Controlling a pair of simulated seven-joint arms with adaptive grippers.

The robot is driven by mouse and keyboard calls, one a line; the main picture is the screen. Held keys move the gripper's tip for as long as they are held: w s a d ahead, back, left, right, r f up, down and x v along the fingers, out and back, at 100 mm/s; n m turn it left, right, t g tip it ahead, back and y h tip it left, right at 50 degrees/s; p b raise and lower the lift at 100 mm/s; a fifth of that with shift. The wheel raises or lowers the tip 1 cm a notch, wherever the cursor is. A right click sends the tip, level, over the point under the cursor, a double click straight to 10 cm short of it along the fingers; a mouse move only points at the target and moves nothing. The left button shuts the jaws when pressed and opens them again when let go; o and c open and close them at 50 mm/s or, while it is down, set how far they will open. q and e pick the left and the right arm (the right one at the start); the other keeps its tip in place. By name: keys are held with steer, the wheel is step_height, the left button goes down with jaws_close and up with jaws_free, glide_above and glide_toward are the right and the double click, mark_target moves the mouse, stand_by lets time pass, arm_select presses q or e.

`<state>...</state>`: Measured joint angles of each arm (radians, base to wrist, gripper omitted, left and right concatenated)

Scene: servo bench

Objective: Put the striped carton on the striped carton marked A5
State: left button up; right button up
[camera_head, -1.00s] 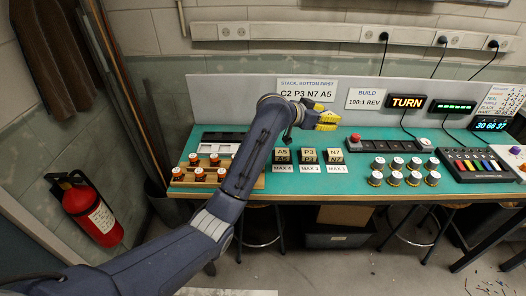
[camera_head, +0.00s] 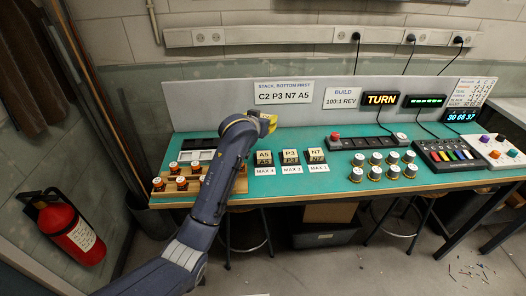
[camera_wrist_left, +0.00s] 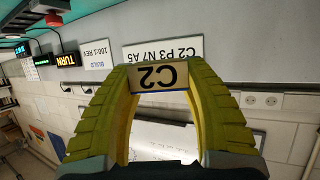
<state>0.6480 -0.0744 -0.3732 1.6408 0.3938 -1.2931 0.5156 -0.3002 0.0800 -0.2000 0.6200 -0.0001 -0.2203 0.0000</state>
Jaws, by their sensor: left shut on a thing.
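My left gripper (camera_head: 268,123) is above and behind the A5 carton in the head view. In the left wrist view its yellow fingers (camera_wrist_left: 158,82) are shut on a carton marked C2 (camera_wrist_left: 160,77), whose label looks upside down there. The carton marked A5 (camera_head: 264,158) stands on the bench, with a dark front and a beige label, left of the P3 carton (camera_head: 290,157) and the N7 carton (camera_head: 317,156). Stripes are too small to make out. The held carton is mostly hidden in the head view. My right gripper is out of view.
A sign (camera_head: 284,92) behind the bench reads "STACK, BOTTOM FIRST C2 P3 N7 A5". Left of my forearm is a wooden rack (camera_head: 160,201) with several orange-and-white items. Several gold-rimmed jars (camera_head: 374,172) stand to the right. Green bench top is bare behind the cartons.

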mark_target(263, 155)
arm_select(q)
step_height(263, 155, down, 14)
steer(key=shift+r, duration=0.1)
stand_by(0.5)
steer(key=o, duration=1.1)
steer(key=shift+o, duration=0.2)
steer(key=shift+s, duration=0.1)
steer(key=v, duration=1.2)
